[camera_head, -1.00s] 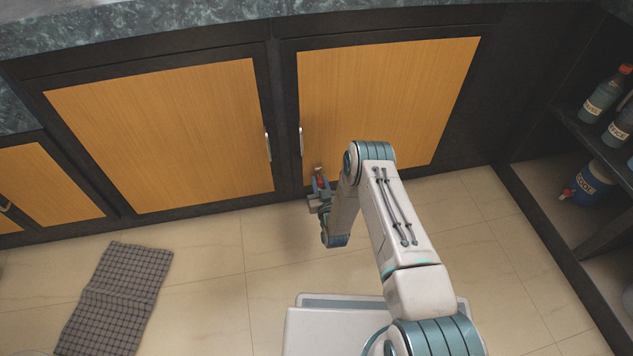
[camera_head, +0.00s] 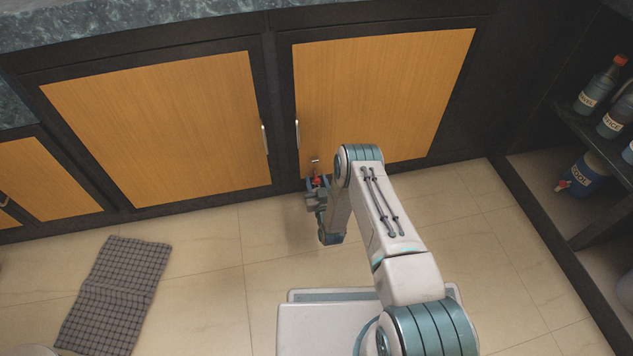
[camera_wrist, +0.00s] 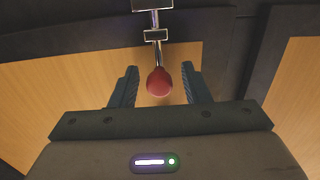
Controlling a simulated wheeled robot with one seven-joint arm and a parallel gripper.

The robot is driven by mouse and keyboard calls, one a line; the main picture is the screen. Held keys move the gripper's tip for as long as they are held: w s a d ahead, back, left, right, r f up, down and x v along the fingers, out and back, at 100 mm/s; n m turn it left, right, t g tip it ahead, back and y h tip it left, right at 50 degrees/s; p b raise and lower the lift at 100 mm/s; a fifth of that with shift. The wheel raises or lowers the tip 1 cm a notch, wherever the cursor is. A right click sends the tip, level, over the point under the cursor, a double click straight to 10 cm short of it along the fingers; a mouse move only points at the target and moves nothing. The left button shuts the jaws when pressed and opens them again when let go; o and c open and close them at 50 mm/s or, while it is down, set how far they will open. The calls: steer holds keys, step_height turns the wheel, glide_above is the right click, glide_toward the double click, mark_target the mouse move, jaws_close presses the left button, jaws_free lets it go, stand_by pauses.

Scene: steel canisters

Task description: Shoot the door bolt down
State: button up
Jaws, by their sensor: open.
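The door bolt (camera_wrist: 157,48) is a metal rod with a red knob (camera_wrist: 159,82) at its end, in the wrist view. The rod runs through a small metal bracket (camera_wrist: 155,35). My gripper (camera_wrist: 160,84) is open, with one finger on each side of the red knob and a gap on both sides. The gripper and arm partly hide the bolt there.
A left cabinet door (camera_head: 160,130) is beside the right one, both with upright metal handles. A checked mat (camera_head: 115,295) lies on the tiled floor at left. An open shelf (camera_head: 560,140) with bottles and a blue container (camera_head: 588,177) stands at right.

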steer(key=s+d+p, duration=0.2)
steer(key=s+p, duration=0.3)
steer(key=s, duration=0.8)
steer(key=shift+s+d, duration=0.2)
steer(key=shift+d, duration=0.15)
